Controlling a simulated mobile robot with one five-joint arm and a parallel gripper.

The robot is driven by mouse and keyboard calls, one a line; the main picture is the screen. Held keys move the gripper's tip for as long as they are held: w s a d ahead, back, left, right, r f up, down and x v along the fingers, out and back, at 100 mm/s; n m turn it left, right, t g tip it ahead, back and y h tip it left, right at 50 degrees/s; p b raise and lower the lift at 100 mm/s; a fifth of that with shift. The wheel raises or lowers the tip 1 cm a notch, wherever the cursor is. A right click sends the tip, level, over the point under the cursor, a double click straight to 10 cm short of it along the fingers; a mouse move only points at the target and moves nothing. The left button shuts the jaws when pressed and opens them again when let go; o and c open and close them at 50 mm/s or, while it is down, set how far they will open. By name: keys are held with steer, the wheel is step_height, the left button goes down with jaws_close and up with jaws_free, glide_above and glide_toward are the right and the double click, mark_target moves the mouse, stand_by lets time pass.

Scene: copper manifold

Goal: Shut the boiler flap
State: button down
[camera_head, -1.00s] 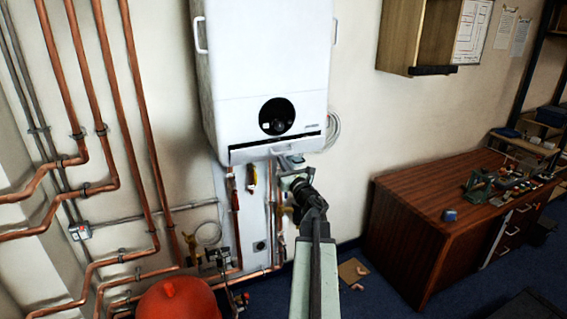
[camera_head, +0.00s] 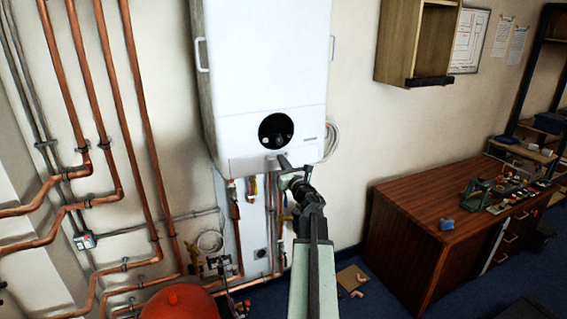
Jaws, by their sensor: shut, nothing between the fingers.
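The white boiler (camera_head: 262,60) hangs on the wall, with a round black dial on its lower front. The boiler flap (camera_head: 245,164) is the bottom strip of the front. It lies flush with the front panel, with no dark gap above it. My gripper (camera_head: 281,160) is shut and empty, its tip at the right part of the flap, touching it or very close to it. The gripper and wrist hide the flap's handle and part of its lower right edge.
Copper pipes (camera_head: 112,150) run down the wall at left. A red vessel (camera_head: 180,302) stands at the bottom. Valves and short pipes hang under the boiler. A wooden desk (camera_head: 400,225) with tools stands at right, below a wall cabinet (camera_head: 418,45). Bare wall lies between boiler and desk.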

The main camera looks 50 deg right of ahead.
steer(key=shift+w+r, duration=0.2)
steer(key=shift+w, duration=0.4)
